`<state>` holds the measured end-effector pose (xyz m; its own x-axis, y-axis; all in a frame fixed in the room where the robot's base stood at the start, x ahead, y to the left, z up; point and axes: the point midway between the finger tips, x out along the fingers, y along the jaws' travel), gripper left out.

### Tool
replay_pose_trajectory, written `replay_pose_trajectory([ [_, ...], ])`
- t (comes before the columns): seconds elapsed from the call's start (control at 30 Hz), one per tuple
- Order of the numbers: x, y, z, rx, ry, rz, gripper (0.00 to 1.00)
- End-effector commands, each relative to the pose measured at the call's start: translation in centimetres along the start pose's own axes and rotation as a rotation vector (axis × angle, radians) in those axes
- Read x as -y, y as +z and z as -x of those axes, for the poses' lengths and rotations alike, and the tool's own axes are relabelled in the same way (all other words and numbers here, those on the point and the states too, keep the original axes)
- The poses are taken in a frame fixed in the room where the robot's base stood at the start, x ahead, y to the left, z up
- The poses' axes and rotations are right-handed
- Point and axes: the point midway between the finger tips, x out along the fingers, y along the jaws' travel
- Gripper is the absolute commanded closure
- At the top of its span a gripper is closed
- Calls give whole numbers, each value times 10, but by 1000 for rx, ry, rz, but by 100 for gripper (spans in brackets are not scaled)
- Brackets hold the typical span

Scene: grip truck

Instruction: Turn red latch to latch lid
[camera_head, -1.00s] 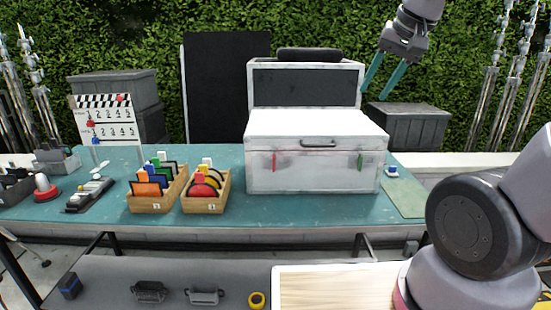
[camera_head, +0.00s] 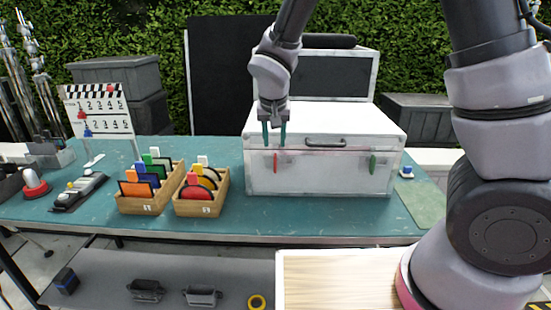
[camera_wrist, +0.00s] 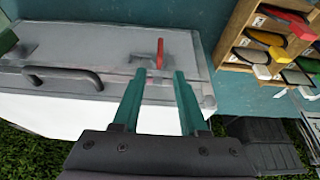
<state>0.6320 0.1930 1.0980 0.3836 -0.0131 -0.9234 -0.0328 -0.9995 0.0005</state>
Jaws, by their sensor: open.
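The white case (camera_head: 320,182) stands on the teal table with its lid (camera_head: 345,119) down. The red latch (camera_head: 276,162) is on the left of its front face and points roughly up and down. It also shows in the wrist view (camera_wrist: 160,54), just beyond the fingertips and lined up with the gap between them. A green latch (camera_head: 373,164) sits on the right of the front face. My gripper (camera_head: 274,145) is open and empty, its teal fingers pointing down by the latch. In the wrist view my gripper (camera_wrist: 160,76) does not appear to touch the latch.
A grey handle (camera_head: 325,143) lies between the latches. Two wooden boxes of coloured items, the nearer box (camera_head: 200,207) and another (camera_head: 143,205), stand left of the case. A clapperboard (camera_head: 100,112) stands farther left. Bare table lies in front of the case.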

Motion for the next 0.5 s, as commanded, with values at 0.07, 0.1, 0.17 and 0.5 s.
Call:
replay_pose_trajectory([
  [0.07,-1,1,-16,3,5,-1,57],
  [0.1,-1,1,-24,3,5,0,57],
  [0.17,-1,1,-36,3,4,0,57],
  [0.5,-1,0,-83,1,1,-1,57],
])
